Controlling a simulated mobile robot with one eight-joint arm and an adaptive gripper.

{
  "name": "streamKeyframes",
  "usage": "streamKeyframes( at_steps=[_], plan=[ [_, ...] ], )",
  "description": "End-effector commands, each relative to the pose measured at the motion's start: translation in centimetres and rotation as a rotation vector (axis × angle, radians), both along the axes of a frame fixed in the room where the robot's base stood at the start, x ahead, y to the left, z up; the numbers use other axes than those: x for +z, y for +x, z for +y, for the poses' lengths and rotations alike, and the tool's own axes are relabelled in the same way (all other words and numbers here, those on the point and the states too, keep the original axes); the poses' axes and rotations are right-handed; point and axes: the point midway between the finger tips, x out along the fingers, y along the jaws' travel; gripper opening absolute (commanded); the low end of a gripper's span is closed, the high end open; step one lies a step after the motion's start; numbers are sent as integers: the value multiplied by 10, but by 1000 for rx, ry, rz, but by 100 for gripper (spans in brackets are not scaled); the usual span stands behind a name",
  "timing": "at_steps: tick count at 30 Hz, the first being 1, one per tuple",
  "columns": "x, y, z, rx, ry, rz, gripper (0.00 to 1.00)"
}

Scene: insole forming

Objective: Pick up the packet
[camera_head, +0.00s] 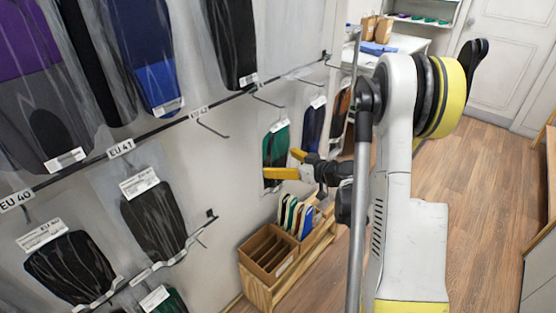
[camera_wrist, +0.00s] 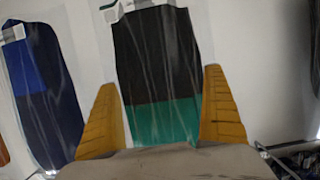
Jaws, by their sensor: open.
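A clear packet (camera_head: 274,143) with a green and black insole hangs on the wall rack, a white label at its top. In the wrist view the same packet (camera_wrist: 155,60) fills the middle, dark above and green below. My gripper (camera_head: 282,163) is open, with its yellow fingers at the packet's lower part. In the wrist view the fingers of my gripper (camera_wrist: 160,85) stand one to each side of the packet. Whether they touch it I cannot tell. The packet's lower end is hidden behind the gripper body in the wrist view.
A blue packet (camera_wrist: 45,100) hangs close beside it, also seen in the head view (camera_head: 313,125). An empty hook (camera_head: 213,130) sticks out to the left. A wooden box (camera_head: 262,262) with compartments stands below. Floor (camera_head: 475,190) to the right is clear.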

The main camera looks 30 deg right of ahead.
Motion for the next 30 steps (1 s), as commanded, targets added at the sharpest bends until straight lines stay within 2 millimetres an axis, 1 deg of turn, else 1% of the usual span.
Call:
streamKeyframes(
  at_steps=[2,3,5,6,8,19,22,25,27,30],
  plan=[
    [1,0,0,0,0,0,99],
    [1,0,0,0,0,0,86],
    [1,0,0,0,0,0,68],
    [1,0,0,0,0,0,56],
    [1,0,0,0,0,0,37],
    [3,0,0,0,0,0,37],
    [9,0,0,0,0,0,37],
    [20,-1,-1,-1,0,0,37],
    [17,-13,-7,-4,1,0,37],
    [17,-32,-14,-5,0,0,37]
  ],
)
